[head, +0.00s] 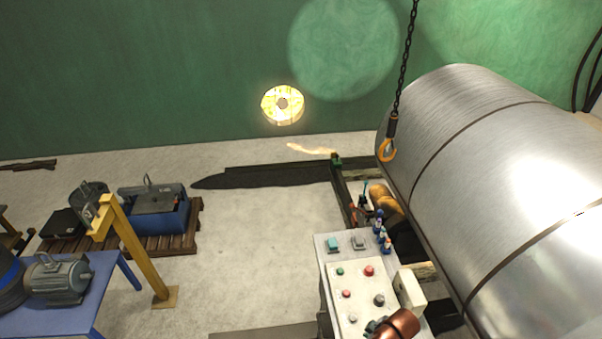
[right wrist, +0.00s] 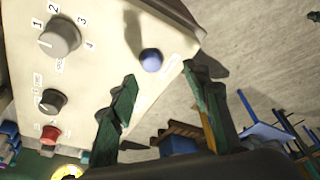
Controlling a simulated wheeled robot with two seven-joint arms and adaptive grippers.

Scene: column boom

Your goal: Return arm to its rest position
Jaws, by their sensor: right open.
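My right arm's copper-coloured end enters at the bottom of the head view, with the right gripper (head: 374,328) over the near part of a pale control panel (head: 342,300). In the right wrist view the right gripper (right wrist: 160,72) has its two green fingers spread apart and nothing held between them. A blue round knob (right wrist: 151,60) on the panel shows between the fingertips; I cannot tell the exact gap to it. A grey dial (right wrist: 60,37) marked with numbers, a dark knob (right wrist: 51,101) and a red button (right wrist: 51,134) lie to the left. My left gripper is not in view.
A large metal cylinder (head: 470,150) fills the right side. An orange hook (head: 387,150) hangs on a chain beside it. A yellow post (head: 140,250), a blue table (head: 60,310) and a pallet (head: 165,240) stand at left. Open floor (head: 255,240) lies between.

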